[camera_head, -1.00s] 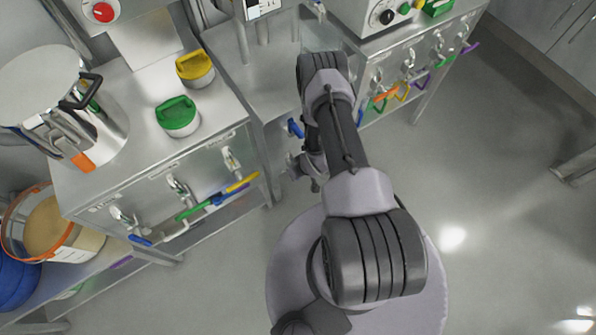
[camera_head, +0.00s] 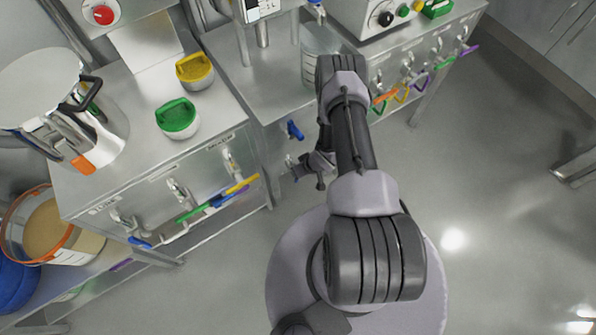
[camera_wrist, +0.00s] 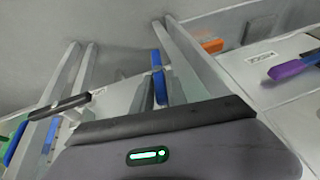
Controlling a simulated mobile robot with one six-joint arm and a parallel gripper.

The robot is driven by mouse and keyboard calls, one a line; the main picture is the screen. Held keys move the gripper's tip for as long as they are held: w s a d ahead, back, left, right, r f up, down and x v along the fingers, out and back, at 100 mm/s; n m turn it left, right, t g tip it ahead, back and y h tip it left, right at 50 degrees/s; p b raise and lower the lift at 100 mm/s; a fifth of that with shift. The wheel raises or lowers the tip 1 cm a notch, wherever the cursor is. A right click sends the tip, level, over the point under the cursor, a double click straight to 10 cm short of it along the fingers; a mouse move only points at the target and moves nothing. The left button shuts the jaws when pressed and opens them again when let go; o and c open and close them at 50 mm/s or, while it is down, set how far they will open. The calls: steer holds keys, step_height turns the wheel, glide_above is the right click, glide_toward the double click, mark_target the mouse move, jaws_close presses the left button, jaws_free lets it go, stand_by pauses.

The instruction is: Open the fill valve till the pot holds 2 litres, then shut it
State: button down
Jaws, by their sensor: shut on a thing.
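The blue valve handle (camera_head: 295,131) is on the front of the middle bench. In the wrist view a blue handle (camera_wrist: 158,72) stands upright between the dark fingers of my gripper (camera_wrist: 152,95). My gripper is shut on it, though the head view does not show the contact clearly. In the head view my gripper (camera_head: 300,166) is low in front of the middle bench, pointing left. A clear vessel (camera_head: 318,42), likely the pot, stands on that bench, partly behind my arm. Its liquid level cannot be read. A small display (camera_head: 262,8) above the bench is cut off and unreadable.
More handles (camera_head: 402,94) line the right bench. The floor (camera_head: 490,210) at the right is clear.

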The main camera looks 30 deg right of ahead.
steer(key=shift+d+f+m+y, duration=0.15)
steer(key=shift+d+m+y, duration=0.15)
steer(key=shift+y, duration=1.05)
steer(key=shift+d+f+m+y, duration=0.2)
steer(key=shift+d+m+y, duration=0.15)
steer(key=shift+y, duration=0.95)
steer(key=shift+d+f+m+y, duration=0.15)
steer(key=shift+d+m+y, duration=0.15)
steer(key=shift+y, duration=1.05)
steer(key=shift+w+t, duration=0.1)
steer(key=shift+t, duration=0.2)
steer(key=c, duration=1.3)
jaws_free()
steer(key=v, duration=1.7)
steer(key=shift+d+p, duration=0.3)
